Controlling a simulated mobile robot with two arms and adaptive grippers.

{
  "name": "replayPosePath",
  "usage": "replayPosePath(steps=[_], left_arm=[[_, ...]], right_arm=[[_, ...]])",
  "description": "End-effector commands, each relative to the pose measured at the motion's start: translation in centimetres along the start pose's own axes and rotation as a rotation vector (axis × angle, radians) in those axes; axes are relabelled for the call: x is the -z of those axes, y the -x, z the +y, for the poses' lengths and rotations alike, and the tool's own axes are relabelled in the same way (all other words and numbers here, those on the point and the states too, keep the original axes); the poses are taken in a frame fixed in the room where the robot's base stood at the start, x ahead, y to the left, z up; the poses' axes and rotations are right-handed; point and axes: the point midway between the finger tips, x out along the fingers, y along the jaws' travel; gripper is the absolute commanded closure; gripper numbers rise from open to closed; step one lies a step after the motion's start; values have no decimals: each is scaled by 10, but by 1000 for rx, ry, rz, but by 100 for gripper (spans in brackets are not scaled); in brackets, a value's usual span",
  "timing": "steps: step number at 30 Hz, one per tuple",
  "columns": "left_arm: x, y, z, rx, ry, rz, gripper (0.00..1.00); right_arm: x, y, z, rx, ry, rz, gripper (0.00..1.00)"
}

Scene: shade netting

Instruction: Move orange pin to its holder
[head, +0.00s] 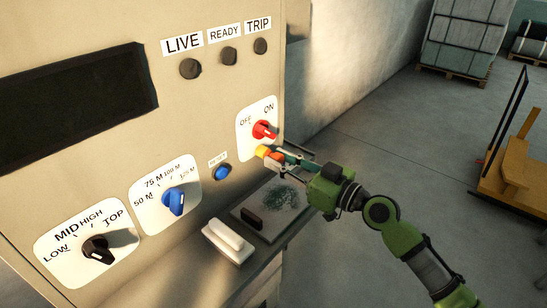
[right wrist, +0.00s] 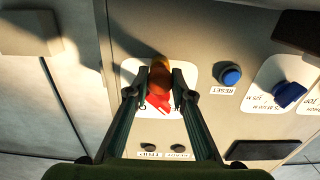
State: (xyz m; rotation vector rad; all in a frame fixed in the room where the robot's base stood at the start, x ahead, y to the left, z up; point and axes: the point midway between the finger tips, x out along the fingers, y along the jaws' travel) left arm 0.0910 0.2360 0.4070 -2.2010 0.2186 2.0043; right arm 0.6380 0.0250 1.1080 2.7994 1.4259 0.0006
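The orange pin (right wrist: 160,74) is between the fingertips of my right gripper (right wrist: 160,78) in the right wrist view, with a finger against each side. In the head view the pin (head: 263,151) shows as a yellow-orange end sticking out past the fingers of my right gripper (head: 285,160). The gripper is off the panel's surface, just below the red OFF/ON knob (head: 264,130). That red knob also shows behind the pin in the right wrist view (right wrist: 157,104). I cannot pick out the pin's holder for certain. My left gripper is not in view.
The panel (head: 215,100) carries a blue RESET button (head: 221,173), a blue knob (head: 174,201) and a black knob (head: 97,249). A shelf below holds a white block (head: 228,241), a dark block (head: 252,219) and a green-speckled plate (head: 283,200).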

Motion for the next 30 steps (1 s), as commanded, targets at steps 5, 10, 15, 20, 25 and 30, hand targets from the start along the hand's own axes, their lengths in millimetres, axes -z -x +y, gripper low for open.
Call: replayPosePath(steps=[5, 10, 15, 20, 25, 30], left_arm=[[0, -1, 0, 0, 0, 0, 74], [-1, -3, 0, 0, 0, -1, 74], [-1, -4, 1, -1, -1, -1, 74], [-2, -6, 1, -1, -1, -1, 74], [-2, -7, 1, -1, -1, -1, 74], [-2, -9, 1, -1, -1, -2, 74]], right_arm=[[0, 1, 0, 0, 0, 0, 100], [-1, 5, 0, -1, 0, -1, 100], [-2, 8, 0, 0, 0, -1, 100], [-1, 11, 0, 0, 0, -1, 100], [-1, 14, 0, 0, -1, -2, 100], [-1, 18, 0, -1, 1, -1, 100]])
